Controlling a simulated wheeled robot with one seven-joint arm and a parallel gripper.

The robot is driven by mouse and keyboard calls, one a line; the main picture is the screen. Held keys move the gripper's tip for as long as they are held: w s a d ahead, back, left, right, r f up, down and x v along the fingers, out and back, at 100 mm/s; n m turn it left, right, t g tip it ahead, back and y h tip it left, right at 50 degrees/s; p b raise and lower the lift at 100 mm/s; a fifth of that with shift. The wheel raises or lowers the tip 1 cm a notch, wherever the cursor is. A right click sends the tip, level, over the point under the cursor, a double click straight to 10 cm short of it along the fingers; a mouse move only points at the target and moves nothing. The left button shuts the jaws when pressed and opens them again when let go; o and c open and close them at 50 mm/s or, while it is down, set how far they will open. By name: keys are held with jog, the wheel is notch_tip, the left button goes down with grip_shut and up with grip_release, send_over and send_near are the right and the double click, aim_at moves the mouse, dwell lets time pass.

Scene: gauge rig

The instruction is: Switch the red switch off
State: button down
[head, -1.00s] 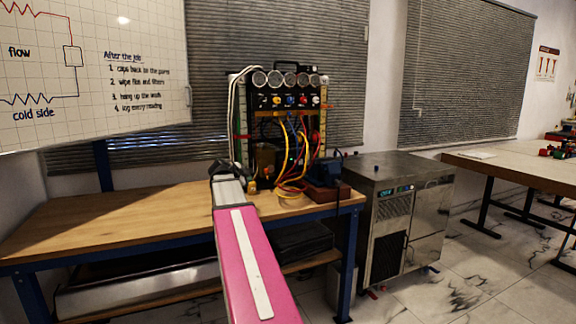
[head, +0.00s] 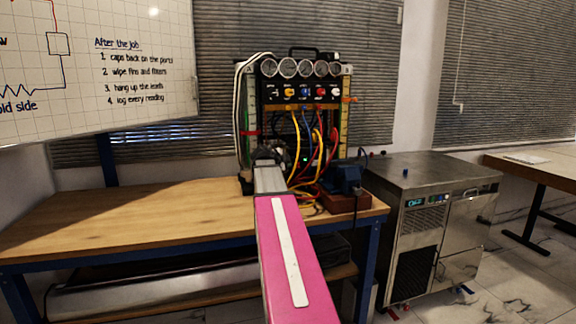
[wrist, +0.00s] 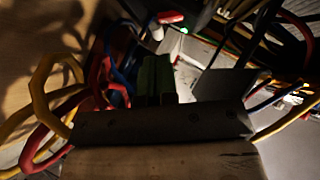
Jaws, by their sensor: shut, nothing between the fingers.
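The gauge rig (head: 275,92) stands at the back of the wooden bench, with a row of dials above coloured knobs. My gripper (head: 268,154) is in front of the rig's lower left part and hides some of it. In the wrist view my gripper (wrist: 157,80) is shut and empty, among hoses and cables. A small red part (wrist: 170,17) shows beyond the fingertips, near a green light (wrist: 183,30). It may be the red switch, but its position cannot be read. It is apart from the fingers in the picture. I cannot pick out the switch surely in the head view.
Yellow, red and blue hoses (head: 318,150) hang before the rig, close to my gripper's right. The bench's left part is clear. A steel machine (head: 430,200) stands right of the bench.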

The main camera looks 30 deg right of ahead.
aim_at(299, 168)
jog(key=x, duration=0.7)
jog(key=shift+w+d+f, duration=0.15)
jog(key=shift+w+f, duration=0.15)
jog(key=shift+f, duration=0.15)
jog(key=shift+w+f, duration=0.1)
jog(key=shift+f, duration=0.4)
jog(key=shift+w, duration=0.1)
